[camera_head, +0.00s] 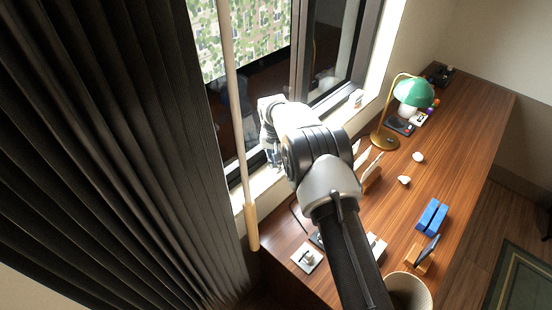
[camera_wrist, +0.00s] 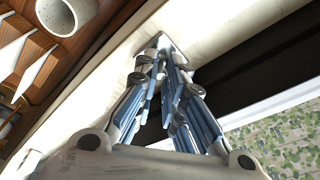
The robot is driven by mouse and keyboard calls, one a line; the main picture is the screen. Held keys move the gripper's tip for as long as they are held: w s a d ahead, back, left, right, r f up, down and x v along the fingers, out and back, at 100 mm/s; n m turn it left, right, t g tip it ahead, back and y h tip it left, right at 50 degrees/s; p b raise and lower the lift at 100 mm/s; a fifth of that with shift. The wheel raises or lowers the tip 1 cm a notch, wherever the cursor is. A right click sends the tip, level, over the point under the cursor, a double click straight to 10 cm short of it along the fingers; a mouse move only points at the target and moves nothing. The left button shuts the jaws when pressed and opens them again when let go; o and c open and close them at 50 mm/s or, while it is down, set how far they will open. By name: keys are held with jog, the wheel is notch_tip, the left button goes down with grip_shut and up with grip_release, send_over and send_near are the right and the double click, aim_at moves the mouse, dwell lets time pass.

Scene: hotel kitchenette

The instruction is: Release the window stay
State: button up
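The dark-framed window (camera_head: 300,55) is at the upper middle of the head view, above a cream sill (camera_head: 268,184). My gripper (camera_wrist: 163,62) reaches to the sill edge beside the dark frame (camera_wrist: 225,75) in the wrist view. Its two fingers come close together at the tips. A small grey piece (camera_wrist: 167,42) shows at the tips, and I cannot tell whether it is the window stay or part of my fingers. In the head view my wrist and arm hide most of the gripper. No window stay can be clearly made out.
A grey curtain (camera_head: 110,150) and a hanging wand (camera_head: 251,228) stand left of my arm. The wooden desk (camera_head: 455,125) on the right holds a green lamp (camera_head: 414,92), small white cups (camera_head: 404,180), a blue block (camera_head: 432,215) and upright cards (camera_head: 371,162) close to my arm.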

jog(key=o, duration=0.4)
jog(key=shift+r, duration=0.1)
jog(key=r, duration=0.4)
jog(key=s+r, duration=0.1)
jog(key=r, duration=0.2)
jog(key=s+r, duration=0.1)
jog(key=r, duration=0.3)
jog(key=shift+s+r, duration=0.1)
jog(key=shift+r, duration=0.2)
